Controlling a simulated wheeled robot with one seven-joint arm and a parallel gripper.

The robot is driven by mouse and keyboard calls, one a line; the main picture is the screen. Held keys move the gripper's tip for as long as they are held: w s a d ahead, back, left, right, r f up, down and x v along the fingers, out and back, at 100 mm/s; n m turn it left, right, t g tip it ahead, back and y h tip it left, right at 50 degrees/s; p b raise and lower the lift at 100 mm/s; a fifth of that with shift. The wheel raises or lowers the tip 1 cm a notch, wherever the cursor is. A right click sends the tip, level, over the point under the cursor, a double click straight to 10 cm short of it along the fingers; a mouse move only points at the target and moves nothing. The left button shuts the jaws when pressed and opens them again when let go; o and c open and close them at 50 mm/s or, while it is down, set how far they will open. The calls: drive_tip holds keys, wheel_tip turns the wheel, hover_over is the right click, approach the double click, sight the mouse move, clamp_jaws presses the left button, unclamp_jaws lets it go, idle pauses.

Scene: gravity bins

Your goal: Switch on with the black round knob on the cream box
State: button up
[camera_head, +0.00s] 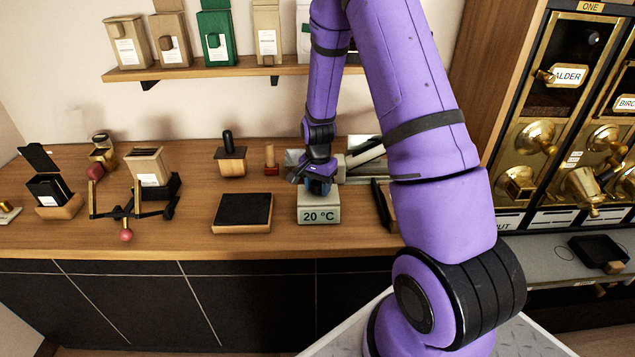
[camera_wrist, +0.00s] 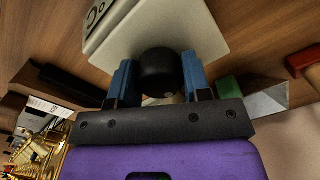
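The cream box (camera_head: 319,213) stands on the wooden counter, with "20 °C" on its front. In the wrist view the cream box (camera_wrist: 150,28) fills the top middle. The black round knob (camera_wrist: 160,72) sits on it, between the two blue fingers of my gripper (camera_wrist: 159,80). In the head view my gripper (camera_head: 319,182) is right above the cream box and hides the knob. How far the knob is turned cannot be seen.
A black-topped wooden block (camera_head: 242,210) lies left of the box. A metal tray (camera_head: 295,158) is just behind, and a dark bar (camera_head: 383,205) lies to the right. A shelf with bags (camera_head: 240,68) hangs above. Brass bins (camera_head: 575,130) stand at the right.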

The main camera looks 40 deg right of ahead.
drive_tip(key=m, duration=0.2)
drive_tip(key=shift+m, duration=0.3)
drive_tip(key=m, duration=0.4)
drive_tip(key=m, duration=0.7)
drive_tip(key=shift+f, duration=0.1)
drive_tip(key=o, duration=0.9)
drive_tip(key=shift+o, duration=0.2)
